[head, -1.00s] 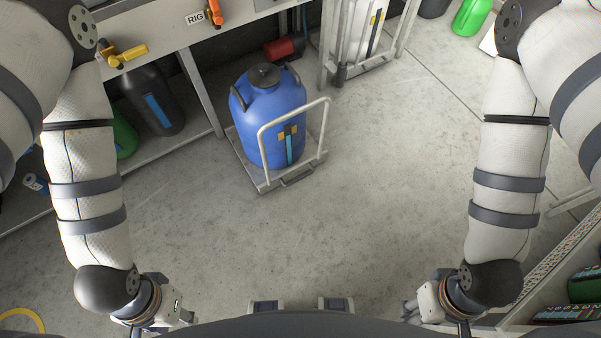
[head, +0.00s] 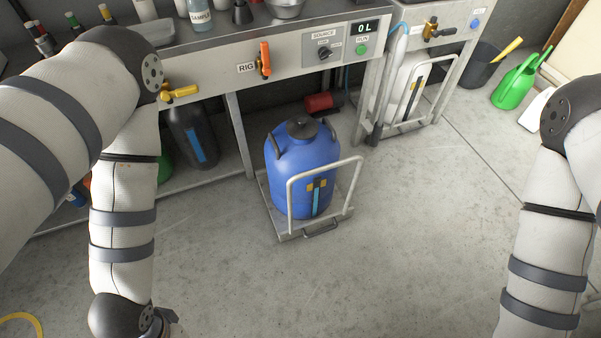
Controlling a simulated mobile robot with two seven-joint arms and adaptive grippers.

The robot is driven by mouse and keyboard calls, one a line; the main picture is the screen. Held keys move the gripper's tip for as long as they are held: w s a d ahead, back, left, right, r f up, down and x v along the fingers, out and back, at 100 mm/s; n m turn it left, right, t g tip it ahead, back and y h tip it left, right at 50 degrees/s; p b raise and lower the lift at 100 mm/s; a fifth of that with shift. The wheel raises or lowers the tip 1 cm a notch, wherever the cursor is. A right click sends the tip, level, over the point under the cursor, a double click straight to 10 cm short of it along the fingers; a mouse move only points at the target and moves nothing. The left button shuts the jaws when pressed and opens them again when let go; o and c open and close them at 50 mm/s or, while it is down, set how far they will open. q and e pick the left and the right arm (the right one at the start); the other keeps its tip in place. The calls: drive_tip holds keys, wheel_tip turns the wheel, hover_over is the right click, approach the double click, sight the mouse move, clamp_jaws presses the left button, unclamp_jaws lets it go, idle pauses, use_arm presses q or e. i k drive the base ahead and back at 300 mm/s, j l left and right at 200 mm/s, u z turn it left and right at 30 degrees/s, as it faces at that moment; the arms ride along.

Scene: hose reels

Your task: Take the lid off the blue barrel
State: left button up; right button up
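The blue barrel (head: 290,182) stands upright on a low trolley (head: 262,205) with a pale push handle, in the middle of the head view. Its black lid (head: 302,128) sits on the barrel's neck at the top. Dark handles rise at the barrel's shoulders. My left arm comes down the left side, well apart from the barrel; only a dark bit at its wrist shows at the bottom edge, and its fingers are not visible. My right arm comes down the right side, and its gripper is below the picture.
A steel bench (head: 215,62) with an orange valve lever (head: 265,58), a yellow lever (head: 180,92) and a display runs behind the barrel. A red cylinder (head: 322,102) lies behind the barrel. A green watering can (head: 513,88) stands far right. The floor in front is clear.

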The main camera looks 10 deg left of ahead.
sight(299, 126)
drive_tip(key=i+j+z, duration=0.3)
drive_tip(key=i, duration=0.15)
drive_tip(key=i+j+z, duration=0.3)
drive_tip(key=i, duration=0.15)
drive_tip(key=i+l, duration=0.05)
drive_tip(key=l, duration=0.05)
